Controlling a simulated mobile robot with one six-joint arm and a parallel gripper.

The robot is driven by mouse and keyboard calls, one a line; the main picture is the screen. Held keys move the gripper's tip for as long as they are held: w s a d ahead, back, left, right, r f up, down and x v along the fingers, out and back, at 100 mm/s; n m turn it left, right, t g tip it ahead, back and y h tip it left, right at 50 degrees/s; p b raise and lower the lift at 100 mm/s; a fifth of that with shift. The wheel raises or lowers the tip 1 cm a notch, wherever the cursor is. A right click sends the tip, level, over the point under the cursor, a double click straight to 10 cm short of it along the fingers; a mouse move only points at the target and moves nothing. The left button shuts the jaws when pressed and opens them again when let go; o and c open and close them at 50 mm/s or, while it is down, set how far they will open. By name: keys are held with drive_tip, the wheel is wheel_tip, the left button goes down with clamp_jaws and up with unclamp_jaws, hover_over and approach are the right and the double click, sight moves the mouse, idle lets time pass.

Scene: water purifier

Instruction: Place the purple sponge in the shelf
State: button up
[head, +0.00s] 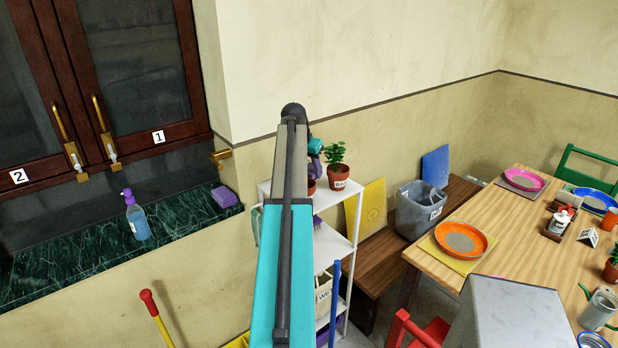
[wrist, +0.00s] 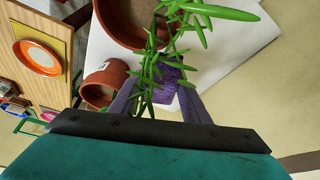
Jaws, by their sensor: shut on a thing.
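My gripper (head: 315,163) is at the top of the white shelf (head: 337,247), mostly hidden behind my arm in the head view. In the wrist view my gripper (wrist: 158,103) is shut on the purple sponge (wrist: 172,74), which is partly covered by green plant leaves. The sponge is over or close to the shelf's white top (wrist: 225,55), beside the potted plants; I cannot tell whether it touches the top. Another purple sponge-like block (head: 223,197) lies on the dark green counter.
A potted plant (head: 338,178) stands on the shelf top, with another pot (wrist: 98,88) close by. A blue spray bottle (head: 136,218) is on the counter. A grey bin (head: 420,208) sits on the bench right of the shelf. A blue pole (head: 335,300) stands before the shelf.

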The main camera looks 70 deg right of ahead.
drive_tip(key=shift+f, duration=0.1)
drive_tip(key=shift+f+p, duration=0.6)
drive_tip(key=shift+f, duration=1.15)
drive_tip(key=shift+f, duration=0.15)
drive_tip(key=o, duration=1)
drive_tip(key=shift+r, duration=0.25)
drive_tip(key=shift+b+v, duration=1.45)
drive_tip(key=shift+v, duration=4.45)
drive_tip(key=shift+c, duration=0.3)
